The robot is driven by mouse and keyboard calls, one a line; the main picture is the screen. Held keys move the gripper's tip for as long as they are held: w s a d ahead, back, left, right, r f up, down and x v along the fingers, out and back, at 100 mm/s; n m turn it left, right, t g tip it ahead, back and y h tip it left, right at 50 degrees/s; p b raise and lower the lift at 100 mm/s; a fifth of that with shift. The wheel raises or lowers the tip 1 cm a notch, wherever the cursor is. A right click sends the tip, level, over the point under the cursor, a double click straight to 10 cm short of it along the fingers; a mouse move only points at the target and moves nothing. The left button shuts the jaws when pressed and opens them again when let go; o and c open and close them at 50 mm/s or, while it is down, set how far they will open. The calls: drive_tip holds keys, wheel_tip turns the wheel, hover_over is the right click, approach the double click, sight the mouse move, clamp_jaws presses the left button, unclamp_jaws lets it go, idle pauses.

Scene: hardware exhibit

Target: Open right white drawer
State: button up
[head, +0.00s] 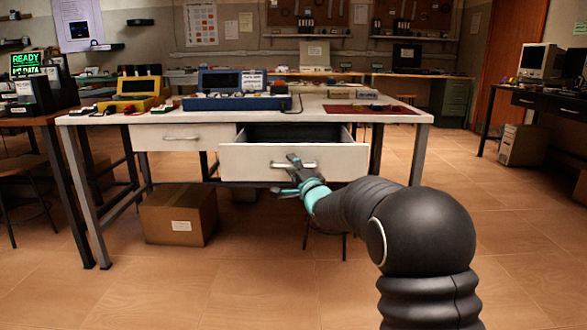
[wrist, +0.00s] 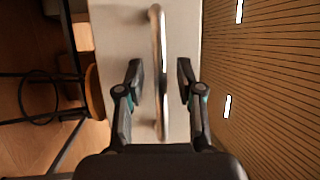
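The right white drawer (head: 340,160) under the white table is pulled out, and its dark, empty-looking inside shows in the head view. Its front (wrist: 118,35) fills the middle of the wrist view. Its bar handle (head: 305,165) runs from top to bottom in the wrist view (wrist: 156,25). My gripper (head: 287,176) is at the drawer front, by the handle. In the wrist view my gripper (wrist: 160,82) has its two fingers apart, one on each side of the handle, with a gap on both sides.
The left white drawer (head: 156,137) is shut. The white table (head: 330,100) carries a blue device (head: 232,90), a yellow device (head: 137,92) and a red mat (head: 395,110). A cardboard box (head: 178,215) stands below on the left. The floor to the right is open.

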drive_tip(key=shift+s, duration=0.1)
drive_tip(key=v, duration=1.1)
drive_tip(key=shift+s+d, duration=0.2)
drive_tip(key=shift+s, duration=0.15)
drive_tip(key=shift+f, duration=0.1)
